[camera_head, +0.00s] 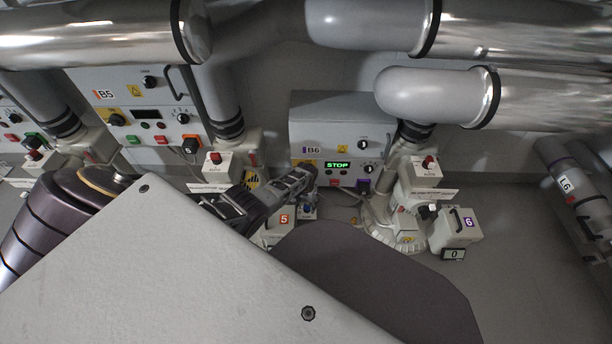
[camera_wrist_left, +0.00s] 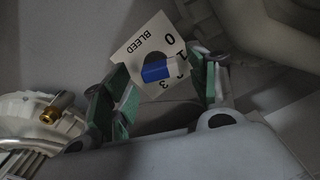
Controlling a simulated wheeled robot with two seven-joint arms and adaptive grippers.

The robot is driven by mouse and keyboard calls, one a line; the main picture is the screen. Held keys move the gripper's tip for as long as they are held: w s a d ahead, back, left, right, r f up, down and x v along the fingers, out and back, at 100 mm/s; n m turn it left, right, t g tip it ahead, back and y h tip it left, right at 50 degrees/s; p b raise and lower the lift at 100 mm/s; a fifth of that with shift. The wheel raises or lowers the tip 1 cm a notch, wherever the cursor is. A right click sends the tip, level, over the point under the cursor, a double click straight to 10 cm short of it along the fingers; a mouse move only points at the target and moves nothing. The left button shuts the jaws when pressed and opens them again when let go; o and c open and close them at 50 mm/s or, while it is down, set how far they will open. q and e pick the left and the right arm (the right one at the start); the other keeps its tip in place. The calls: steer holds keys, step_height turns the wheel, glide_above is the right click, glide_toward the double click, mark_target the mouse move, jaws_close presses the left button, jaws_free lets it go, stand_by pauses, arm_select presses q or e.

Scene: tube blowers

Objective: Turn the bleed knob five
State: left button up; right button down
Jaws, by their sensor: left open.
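The bleed knob (camera_wrist_left: 157,72) is a blue bar on a white plate marked BLEED (camera_wrist_left: 148,44) with a number scale, in the left wrist view. In the head view a small blue spot (camera_head: 308,208) beside the box labelled 5 (camera_head: 284,218) looks like the same knob. My left gripper (camera_head: 293,183) is over that spot, partly hiding the area. In the wrist view its green-padded fingers are open, one on each side of the plate, with the knob between them in the picture. Contact cannot be told. My right gripper is not in view.
Panel B6 (camera_head: 300,118) with a green STOP display stands behind my left gripper. The box labelled 6 (camera_head: 456,229) and a white unit with a red button (camera_head: 426,172) stand to the right. Large pipes (camera_head: 440,97) cross above. A brass fitting (camera_wrist_left: 58,106) lies left of the fingers.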

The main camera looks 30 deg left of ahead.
mark_target(306, 206)
arm_select(q)
step_height(306, 206, up, 11)
stand_by(1.5)
steer(key=shift+f, duration=0.15)
stand_by(0.4)
